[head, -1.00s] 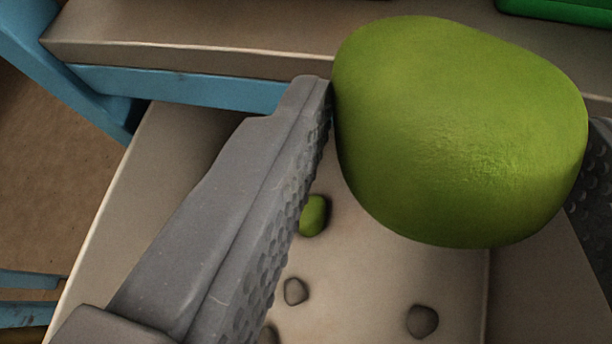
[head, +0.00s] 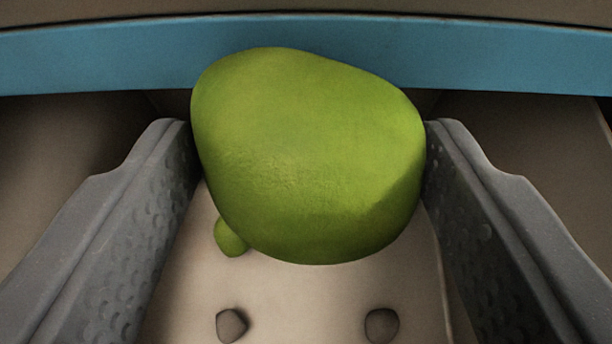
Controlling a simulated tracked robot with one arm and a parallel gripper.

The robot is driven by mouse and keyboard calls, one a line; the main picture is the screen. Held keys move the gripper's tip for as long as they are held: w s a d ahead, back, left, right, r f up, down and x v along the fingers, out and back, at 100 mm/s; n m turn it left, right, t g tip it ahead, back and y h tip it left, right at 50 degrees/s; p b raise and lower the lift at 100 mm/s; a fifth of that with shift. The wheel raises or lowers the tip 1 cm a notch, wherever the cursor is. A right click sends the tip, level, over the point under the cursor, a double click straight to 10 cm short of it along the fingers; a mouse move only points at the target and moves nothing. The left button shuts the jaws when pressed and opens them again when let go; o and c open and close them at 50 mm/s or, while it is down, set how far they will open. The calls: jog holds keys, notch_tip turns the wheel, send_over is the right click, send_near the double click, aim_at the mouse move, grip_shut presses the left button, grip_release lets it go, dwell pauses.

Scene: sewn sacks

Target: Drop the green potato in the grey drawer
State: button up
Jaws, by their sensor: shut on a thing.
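My gripper (head: 308,155) is shut on a large green potato (head: 310,150), with one grey finger at each side of it. The potato hangs over an open, pale grey-beige drawer (head: 300,305) that juts from under a blue table edge. Inside the drawer, below the held potato, lies a smaller green potato (head: 230,238), partly hidden by it. The held potato appears to be above the drawer floor, but I cannot tell how high.
Two dark grey lumps (head: 231,324) (head: 381,325) lie on the drawer floor nearer to me. The blue rail (head: 500,55) of the table runs across the top of the view, below the tabletop edge (head: 300,8). Bare floor shows between the lumps.

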jog(key=o, duration=1.1)
jog(key=shift+p+v, duration=1.3)
jog(key=shift+v, duration=5.6)
jog(key=shift+d, duration=0.1)
